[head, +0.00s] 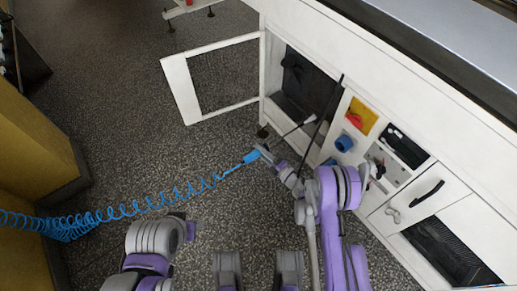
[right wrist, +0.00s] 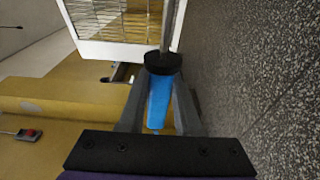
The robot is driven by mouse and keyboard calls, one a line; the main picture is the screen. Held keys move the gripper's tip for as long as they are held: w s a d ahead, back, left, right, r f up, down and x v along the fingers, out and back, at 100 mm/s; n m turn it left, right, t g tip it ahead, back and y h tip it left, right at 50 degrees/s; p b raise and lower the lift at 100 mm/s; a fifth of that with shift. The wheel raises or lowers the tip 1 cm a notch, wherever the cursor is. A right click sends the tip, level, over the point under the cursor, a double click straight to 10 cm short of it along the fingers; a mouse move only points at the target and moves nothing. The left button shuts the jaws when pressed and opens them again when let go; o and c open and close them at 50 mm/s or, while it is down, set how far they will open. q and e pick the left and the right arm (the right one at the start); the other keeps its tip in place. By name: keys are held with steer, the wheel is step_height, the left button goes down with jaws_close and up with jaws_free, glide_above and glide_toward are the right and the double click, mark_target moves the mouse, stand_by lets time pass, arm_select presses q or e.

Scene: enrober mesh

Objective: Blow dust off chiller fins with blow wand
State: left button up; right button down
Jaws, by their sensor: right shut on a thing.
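The blow wand has a blue handle (head: 251,157) and a thin dark tube that runs up and right toward the cabinet opening, ending in a pale tip (head: 310,119). My right gripper (head: 263,151) is shut on the handle. In the right wrist view the blue handle (right wrist: 159,98) sits between the two fingers, with a black collar and a metal tube beyond it. The chiller opening (head: 301,78) in the white cabinet is dark, and I cannot make out separate fins or dust in it. My left gripper is not in view; only parts of my left arm show.
A blue coiled hose (head: 140,208) runs from the handle to the left. A white-framed door (head: 180,90) stands open left of the opening. A thin black rod (head: 326,112) slants across the opening's right side.

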steer(key=shift+s+v, duration=0.2)
steer(key=shift+v, duration=1.7)
steer(key=shift+s+d+p, duration=0.25)
steer(key=shift+s+p, duration=0.3)
steer(key=shift+p, duration=1.1)
steer(key=shift+s+d+p, duration=0.25)
steer(key=shift+s+p, duration=0.25)
steer(key=shift+p, duration=1.1)
